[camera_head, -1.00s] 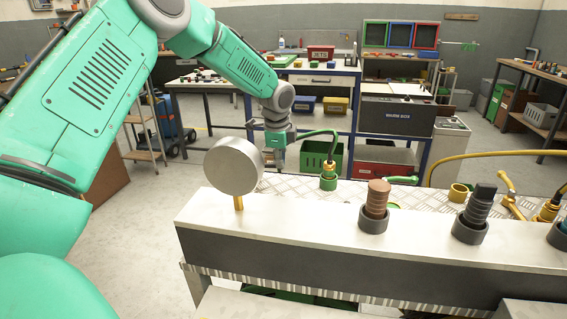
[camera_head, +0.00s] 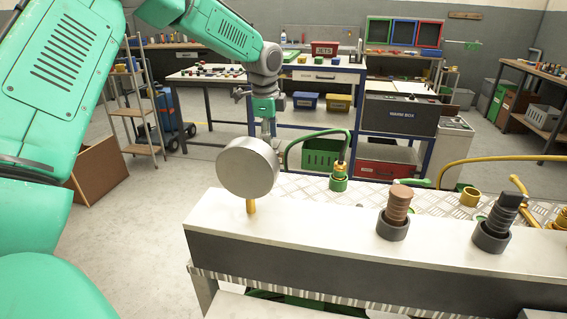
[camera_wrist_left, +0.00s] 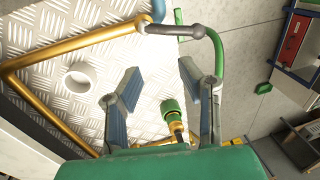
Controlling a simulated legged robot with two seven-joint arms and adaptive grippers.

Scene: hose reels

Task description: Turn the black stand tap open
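A dark grey-black lever (camera_wrist_left: 170,29) lies across the end of a brass pipe (camera_wrist_left: 85,44) at the top of the left wrist view. I cannot tell for sure that it is the black stand tap. My left gripper (camera_wrist_left: 158,88) is open and empty, its two fingers pointing toward the lever and apart from it. In the head view my left gripper (camera_head: 266,126) is beyond the round grey disc, which hides its lower part. My right gripper is not in view.
The grey disc (camera_head: 248,168) stands on a short brass stem on the white bench ledge (camera_head: 310,222). A brown ribbed piece (camera_head: 398,204) and a black ribbed piece (camera_head: 499,215) stand in grey cups to its right. A green hose (camera_head: 318,133) arcs beside my gripper.

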